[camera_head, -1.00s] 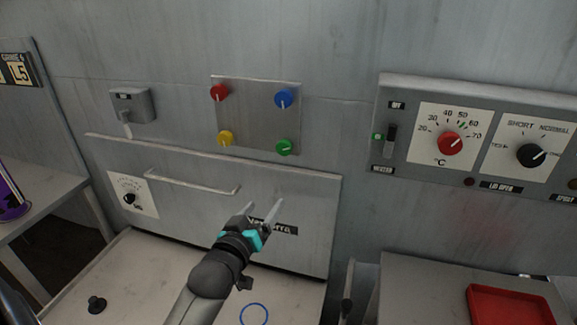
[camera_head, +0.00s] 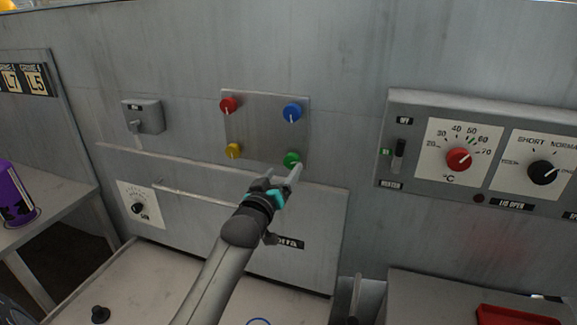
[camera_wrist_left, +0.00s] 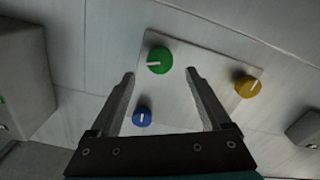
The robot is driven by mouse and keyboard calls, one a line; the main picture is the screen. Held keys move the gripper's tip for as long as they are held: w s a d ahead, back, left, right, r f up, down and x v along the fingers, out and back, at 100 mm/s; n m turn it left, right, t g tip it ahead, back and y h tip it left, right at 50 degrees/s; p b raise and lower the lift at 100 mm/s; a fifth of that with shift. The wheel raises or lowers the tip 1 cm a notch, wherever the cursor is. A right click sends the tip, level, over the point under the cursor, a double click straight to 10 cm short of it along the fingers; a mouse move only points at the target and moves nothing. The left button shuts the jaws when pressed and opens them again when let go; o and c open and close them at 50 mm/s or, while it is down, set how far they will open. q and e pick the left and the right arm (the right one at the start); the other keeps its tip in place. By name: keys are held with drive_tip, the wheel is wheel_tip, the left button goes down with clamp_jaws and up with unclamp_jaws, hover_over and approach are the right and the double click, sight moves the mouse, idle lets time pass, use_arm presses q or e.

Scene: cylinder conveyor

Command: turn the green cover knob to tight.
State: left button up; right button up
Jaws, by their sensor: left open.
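The green knob (camera_head: 292,159) is at the lower right corner of a square metal plate (camera_head: 267,128) on the wall. In the left wrist view the green knob (camera_wrist_left: 159,57) has a white pointer line running toward the left of that picture. My left gripper (camera_head: 284,173) is open and empty, its fingers pointing at the green knob. In the left wrist view the left gripper's fingertips (camera_wrist_left: 160,74) lie to either side of the knob in the picture; I cannot tell how far in front of it they are. My right gripper is not in view.
The plate also carries a red knob (camera_head: 228,105), a blue knob (camera_head: 292,113) and a yellow knob (camera_head: 233,151). A control panel (camera_head: 411,103) with a red dial (camera_head: 459,159) is on the right. A hinged-looking front with a bar handle (camera_head: 190,195) lies below the plate.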

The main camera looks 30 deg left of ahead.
sight(290, 162)
use_arm(q)
drive_tip(key=shift+x, duration=2.35)
drive_tip(key=shift+c, duration=0.3)
clamp_jaws()
